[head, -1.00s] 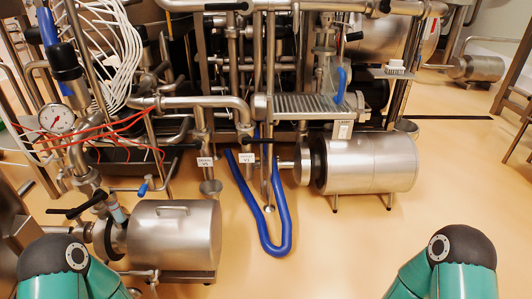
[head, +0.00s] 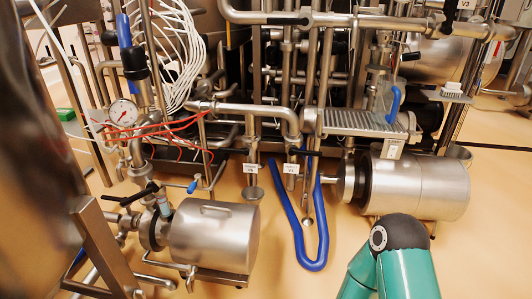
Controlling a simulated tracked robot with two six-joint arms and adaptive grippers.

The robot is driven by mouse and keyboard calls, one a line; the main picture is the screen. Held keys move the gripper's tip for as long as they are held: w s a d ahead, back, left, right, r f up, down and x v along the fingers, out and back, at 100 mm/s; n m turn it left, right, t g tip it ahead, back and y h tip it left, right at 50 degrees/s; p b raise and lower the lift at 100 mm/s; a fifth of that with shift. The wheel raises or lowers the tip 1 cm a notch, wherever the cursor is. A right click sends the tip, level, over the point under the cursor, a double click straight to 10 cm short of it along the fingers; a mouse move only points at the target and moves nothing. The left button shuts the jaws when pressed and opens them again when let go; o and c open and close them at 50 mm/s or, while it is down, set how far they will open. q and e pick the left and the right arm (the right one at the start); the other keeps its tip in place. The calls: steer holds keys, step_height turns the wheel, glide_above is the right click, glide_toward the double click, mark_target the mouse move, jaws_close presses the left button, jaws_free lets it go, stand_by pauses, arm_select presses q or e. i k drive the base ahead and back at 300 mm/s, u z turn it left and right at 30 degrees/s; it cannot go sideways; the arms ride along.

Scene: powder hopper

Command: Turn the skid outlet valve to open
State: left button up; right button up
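Two small white tags hang on the pipes in the middle of the head view: a left tag (head: 250,168) and a right tag (head: 291,168). Their lettering is too small to read surely, so I cannot tell for certain which marks the skid outlet valve. A black lever handle (head: 305,153) lies roughly level just above the right tag; its exact angle to its pipe is unclear. Neither gripper is in view. Only a teal link of my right arm shows at the bottom right, apart from the valves in the picture.
A blue hose (head: 312,262) loops down to the floor below the tags. A steel motor (head: 214,236) stands at the lower left, another (head: 415,187) at the right. A pressure gauge (head: 123,112) is at the left. A blurred dark shape fills the left edge. Floor at bottom centre is clear.

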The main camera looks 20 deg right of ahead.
mark_target(291, 152)
steer(key=u, duration=0.3)
steer(key=i, duration=0.3)
steer(key=u, duration=2.4)
steer(key=k, duration=2.45)
steer(key=u, duration=2.45)
steer(key=i, duration=0.1)
steer(key=z, duration=3.95)
steer(key=i, duration=0.5)
steer(key=z, duration=0.1)
